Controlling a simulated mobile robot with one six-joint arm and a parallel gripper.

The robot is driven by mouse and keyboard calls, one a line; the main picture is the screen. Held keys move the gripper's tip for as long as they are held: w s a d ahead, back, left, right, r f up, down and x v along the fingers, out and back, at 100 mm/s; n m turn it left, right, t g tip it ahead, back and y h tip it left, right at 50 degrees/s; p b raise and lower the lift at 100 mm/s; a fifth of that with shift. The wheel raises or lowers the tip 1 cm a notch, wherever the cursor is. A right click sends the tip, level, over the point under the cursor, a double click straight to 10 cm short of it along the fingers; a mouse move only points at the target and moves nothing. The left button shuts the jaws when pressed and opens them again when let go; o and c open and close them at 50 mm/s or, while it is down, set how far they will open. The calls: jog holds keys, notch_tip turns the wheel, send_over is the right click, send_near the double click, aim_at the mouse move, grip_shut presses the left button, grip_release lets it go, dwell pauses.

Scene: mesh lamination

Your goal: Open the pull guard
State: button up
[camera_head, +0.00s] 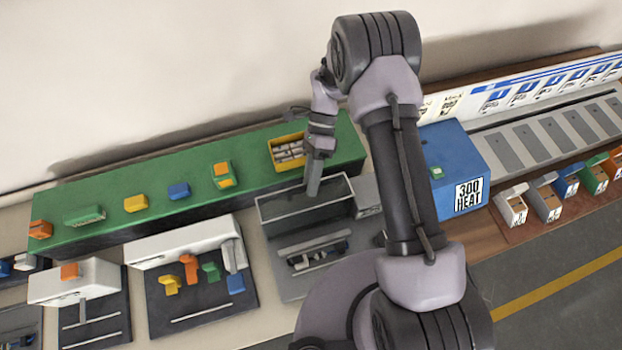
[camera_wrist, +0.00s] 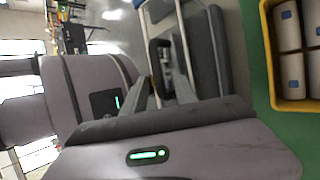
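My gripper (camera_head: 313,187) points down at the guard's back edge, in front of the yellow bin. In the wrist view my gripper's fingers (camera_wrist: 152,92) reach toward the grey station. I cannot tell whether they touch the guard, or how far apart they are.
A yellow bin of pale rolls (camera_head: 288,151) sits on the green bench (camera_head: 110,205) behind the guard. A blue "300 HEAT" box (camera_head: 460,160) stands to the right. Stations with small coloured blocks (camera_head: 195,270) lie to the left. My arm hides part of the station's right side.

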jog(key=shift+r, duration=0.1)
jog(key=p+v, duration=0.1)
jog(key=v, duration=1.6)
jog(key=shift+w+p, duration=0.2)
jog(key=shift+p, duration=0.15)
